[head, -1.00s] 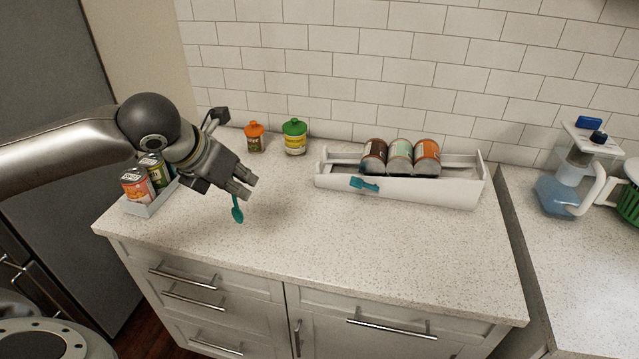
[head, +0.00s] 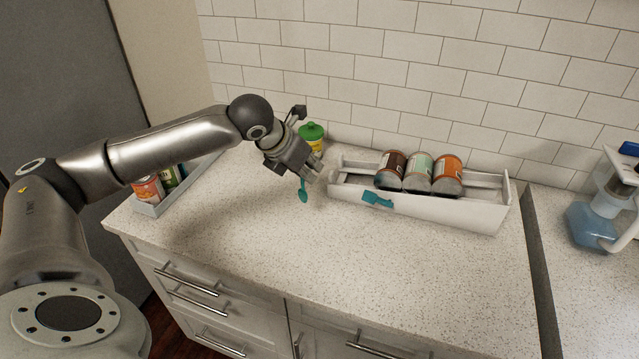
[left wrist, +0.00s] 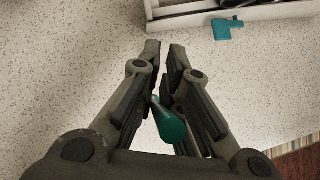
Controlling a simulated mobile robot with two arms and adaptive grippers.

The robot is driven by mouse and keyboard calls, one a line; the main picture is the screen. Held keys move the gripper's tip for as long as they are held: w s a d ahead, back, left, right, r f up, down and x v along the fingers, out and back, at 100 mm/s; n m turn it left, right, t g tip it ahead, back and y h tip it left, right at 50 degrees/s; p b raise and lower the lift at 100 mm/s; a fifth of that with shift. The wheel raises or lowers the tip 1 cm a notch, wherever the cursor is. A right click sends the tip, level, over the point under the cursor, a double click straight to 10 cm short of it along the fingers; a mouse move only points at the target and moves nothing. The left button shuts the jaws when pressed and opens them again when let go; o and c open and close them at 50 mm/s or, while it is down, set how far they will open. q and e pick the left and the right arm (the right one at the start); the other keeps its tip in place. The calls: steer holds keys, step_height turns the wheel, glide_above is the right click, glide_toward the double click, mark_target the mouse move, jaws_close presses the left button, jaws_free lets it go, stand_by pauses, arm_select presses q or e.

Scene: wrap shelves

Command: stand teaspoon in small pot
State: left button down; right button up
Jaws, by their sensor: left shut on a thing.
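The teal teaspoon (head: 304,193) hangs below my left gripper (head: 314,173), with its rounded end down, above the counter. My left gripper is shut on it. In the left wrist view, part of the teal teaspoon (left wrist: 170,126) shows between the fingers (left wrist: 163,50). The gripper is just left of the white rack and in front of the green-lidded jar. I cannot make out a pot that is clearly the small pot. My right gripper is out of view.
The white rack (head: 450,209) holds three cans (head: 419,172); a teal piece (head: 378,199) is at its front. The green-lidded jar (head: 312,134) stands behind my gripper. A grey tray (head: 150,210) with cans is at left. The counter's front middle is clear.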

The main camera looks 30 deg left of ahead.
arm_select(q)
steer(key=x, duration=0.2)
steer(key=p+x, duration=0.1)
steer(key=x, duration=0.2)
steer(key=s+x, duration=0.1)
steer(key=x, duration=0.2)
steer(key=shift+a+f, duration=0.1)
steer(key=shift+f, duration=0.6)
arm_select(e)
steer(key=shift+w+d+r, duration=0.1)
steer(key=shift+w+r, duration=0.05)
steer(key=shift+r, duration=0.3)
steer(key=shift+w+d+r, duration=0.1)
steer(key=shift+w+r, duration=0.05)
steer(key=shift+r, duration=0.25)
arm_select(q)
steer(key=shift+f+p, duration=0.1)
steer(key=shift+p, duration=0.2)
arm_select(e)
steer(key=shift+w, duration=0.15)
arm_select(q)
steer(key=c, duration=1.6)
jaws_free()
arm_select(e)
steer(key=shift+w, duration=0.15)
